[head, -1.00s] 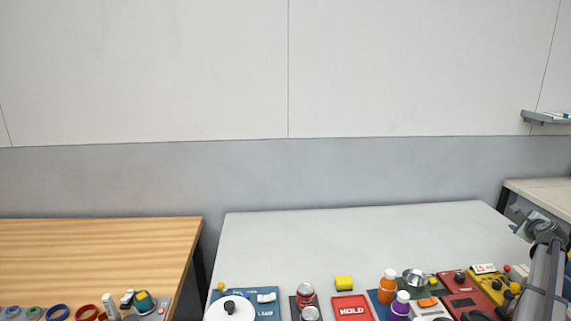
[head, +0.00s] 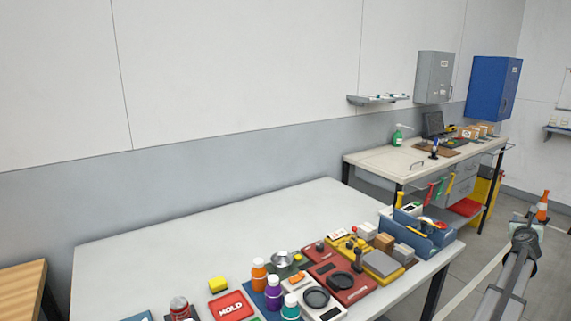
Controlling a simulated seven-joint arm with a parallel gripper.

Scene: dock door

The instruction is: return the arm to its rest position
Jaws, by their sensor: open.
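My arm (head: 507,280) shows at the lower right of the head view, reaching up and away from the bottom edge. My gripper (head: 527,221) is at its far end, small and partly hidden by the wrist. It is open, and I see nothing held in it. It appears over the floor to the right of the white table (head: 200,240), apart from the things on the table.
The table's front and right carry several items: a red MOLD tray (head: 232,306), bottles, scales and a blue tool caddy (head: 432,241). A workbench (head: 385,160) stands behind. An orange cone (head: 543,206) shows beyond my gripper. The table's back left is bare.

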